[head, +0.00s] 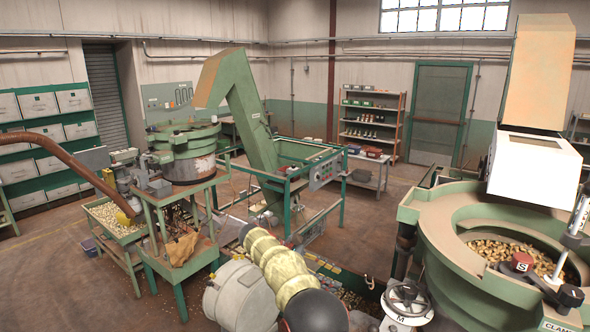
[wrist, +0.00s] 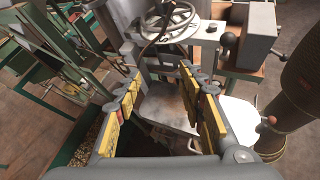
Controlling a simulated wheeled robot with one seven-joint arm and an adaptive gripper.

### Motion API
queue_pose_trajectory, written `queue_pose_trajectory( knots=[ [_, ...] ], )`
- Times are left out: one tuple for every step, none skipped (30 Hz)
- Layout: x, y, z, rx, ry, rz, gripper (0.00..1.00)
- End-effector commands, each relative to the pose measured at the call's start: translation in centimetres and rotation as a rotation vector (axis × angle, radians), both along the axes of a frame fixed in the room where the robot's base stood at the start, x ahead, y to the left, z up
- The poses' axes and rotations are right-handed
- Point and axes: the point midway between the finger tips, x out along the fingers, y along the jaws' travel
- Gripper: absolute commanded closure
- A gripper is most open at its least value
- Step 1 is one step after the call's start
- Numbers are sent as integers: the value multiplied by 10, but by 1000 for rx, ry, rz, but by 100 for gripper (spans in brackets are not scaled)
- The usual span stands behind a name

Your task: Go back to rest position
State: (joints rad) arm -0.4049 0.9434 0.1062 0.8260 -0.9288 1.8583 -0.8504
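My gripper (wrist: 158,72) shows in the wrist view with its two yellow-padded fingers spread apart. It is open, and nothing is held between the fingers. A grey metal plate (wrist: 168,106) shows behind the gap between them. A handwheel (wrist: 170,18) is beyond the fingertips, apart from them. I cannot make out the gripper in the head view.
In the head view, a green bowl feeder (head: 440,225) holding nuts (head: 510,255) stands close at the right. A handwheel (head: 407,297) is beside it. A green elevator (head: 240,115) and a nut-filled tray (head: 112,217) are farther left. Open floor (head: 50,275) lies at left.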

Motion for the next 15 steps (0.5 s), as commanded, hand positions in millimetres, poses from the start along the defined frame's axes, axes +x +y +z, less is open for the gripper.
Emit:
queue_pose_trajectory(
  knots=[
    [-1, 3, -14, 14, -7, 3, 60],
    [-1, 3, -21, 23, -14, 2, 60],
    [-2, 5, -31, 37, -21, 1, 60],
    [-3, 5, -38, 46, -27, -1, 60],
    [-4, 6, -46, 58, -31, -2, 60],
    [-7, 8, -56, 76, -40, -6, 60],
    [-9, 9, -62, 91, -49, -11, 60],
    [-11, 10, -67, 107, -59, -14, 60],
    [-15, 11, -73, 128, -71, -21, 60],
    [-19, 12, -78, 144, -81, -28, 60],
    [-22, 13, -83, 162, -91, -34, 60],
    [-27, 14, -88, 186, -107, -46, 60],
    [-31, 14, -92, 206, -119, -58, 60],
    [-35, 14, -96, 225, -132, -67, 60],
    [-42, 15, -101, 254, -151, -85, 60]
  ],
)
